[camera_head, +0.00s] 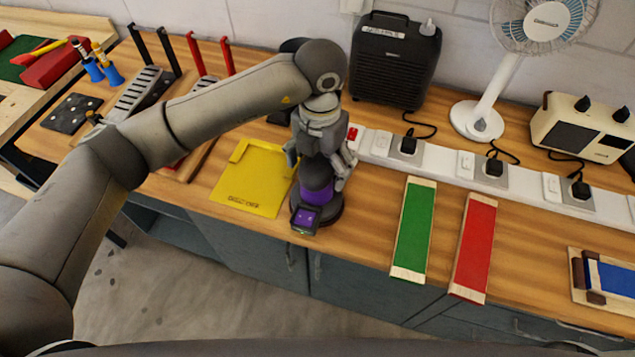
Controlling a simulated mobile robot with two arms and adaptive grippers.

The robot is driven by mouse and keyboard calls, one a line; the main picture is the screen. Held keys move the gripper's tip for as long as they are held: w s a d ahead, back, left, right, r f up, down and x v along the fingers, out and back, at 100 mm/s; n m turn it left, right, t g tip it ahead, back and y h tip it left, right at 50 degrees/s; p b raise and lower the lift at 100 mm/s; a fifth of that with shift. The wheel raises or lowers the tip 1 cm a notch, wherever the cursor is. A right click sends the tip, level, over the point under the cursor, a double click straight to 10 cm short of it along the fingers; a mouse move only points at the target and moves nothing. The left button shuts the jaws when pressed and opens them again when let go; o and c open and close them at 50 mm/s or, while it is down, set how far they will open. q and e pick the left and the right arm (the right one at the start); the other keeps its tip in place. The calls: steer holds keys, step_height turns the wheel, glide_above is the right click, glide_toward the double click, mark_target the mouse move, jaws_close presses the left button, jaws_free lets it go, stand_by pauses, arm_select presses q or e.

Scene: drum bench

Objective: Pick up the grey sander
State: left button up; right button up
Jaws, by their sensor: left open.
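The sander (315,192), with a dark grey round base and a purple body, stands upright on the wooden bench near its front edge. A small dark block with a purple face sticks out at its front. My left gripper (324,172) comes down over the sander from above, open, with its fingers on either side of the sander's upper part. The gripper hides the sander's top, and I cannot tell whether the fingers touch it. My right gripper is not in view.
A yellow tray (252,180) lies just left of the sander. Green (413,230) and red (474,247) strips lie to the right. Behind stand a black heater (393,62), a white socket rail (437,157), a fan (478,118) and a cream radio (583,127).

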arm_select(q)
steer(key=shift+f+p, duration=0.3)
step_height(320, 180, down, 4)
steer(key=shift+w+a+f+p, duration=0.1)
steer(key=shift+a+p, duration=0.05)
steer(key=shift+p, duration=1)
steer(key=shift+f, duration=0.25)
steer(key=c, duration=1.1)
steer(key=shift+r, duration=0.15)
